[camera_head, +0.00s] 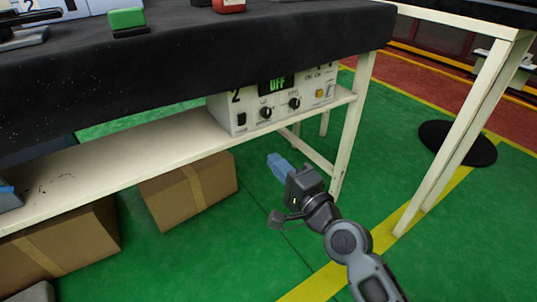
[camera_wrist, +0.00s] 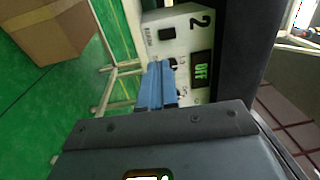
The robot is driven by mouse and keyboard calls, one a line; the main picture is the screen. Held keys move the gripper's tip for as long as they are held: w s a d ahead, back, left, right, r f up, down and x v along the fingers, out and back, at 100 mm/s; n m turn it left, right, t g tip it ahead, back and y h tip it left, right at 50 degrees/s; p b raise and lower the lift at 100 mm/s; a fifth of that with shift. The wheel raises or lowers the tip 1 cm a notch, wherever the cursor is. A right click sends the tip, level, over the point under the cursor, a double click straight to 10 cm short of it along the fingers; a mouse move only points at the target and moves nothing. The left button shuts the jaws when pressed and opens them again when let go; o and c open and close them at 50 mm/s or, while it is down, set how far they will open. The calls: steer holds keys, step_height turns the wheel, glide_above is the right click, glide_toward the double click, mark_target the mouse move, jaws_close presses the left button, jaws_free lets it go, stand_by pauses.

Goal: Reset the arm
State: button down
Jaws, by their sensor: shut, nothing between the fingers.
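My gripper (camera_head: 274,159) is at the front of the workbench, in front of the control box on its lower shelf. Its blue fingers are shut together with nothing between them. In the wrist view the shut blue fingers (camera_wrist: 157,84) point toward the control box (camera_wrist: 185,42), which appears turned sideways. In the head view the control box (camera_head: 240,118) has a "2", a green "OFF" display, black knobs and a yellow button. My arm reaches up from the lower right.
The workbench has a black top (camera_head: 200,60) and a cream lower shelf (camera_head: 130,155). Cardboard boxes (camera_head: 165,197) sit on the green floor below. Another table's leg (camera_head: 450,140) and a black disc (camera_head: 465,143) are at right. Green and red blocks lie on top.

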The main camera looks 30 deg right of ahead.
steer(key=shift+s, duration=0.5)
steer(key=shift+f, duration=0.1)
steer(key=s+a+f+n+g+h, duration=0.1)
steer(key=s+f+n, duration=0.25)
steer(key=s, duration=0.65)
steer(key=s+a+f+n+g, duration=0.15)
steer(key=s+n, duration=0.25)
steer(key=s, duration=0.6)
steer(key=s+a+r+n+g+y, duration=0.1)
steer(key=s+a+r+n, duration=0.1)
steer(key=s+n, duration=0.45)
steer(key=s+a+r+n, duration=0.1)
steer(key=s+r+n, duration=0.25)
steer(key=s, duration=0.65)
step_height(320, 180, up, 27)
steer(key=p, duration=2.7)
steer(key=shift+s+a, duration=0.2)
steer(key=shift+a, duration=0.05)
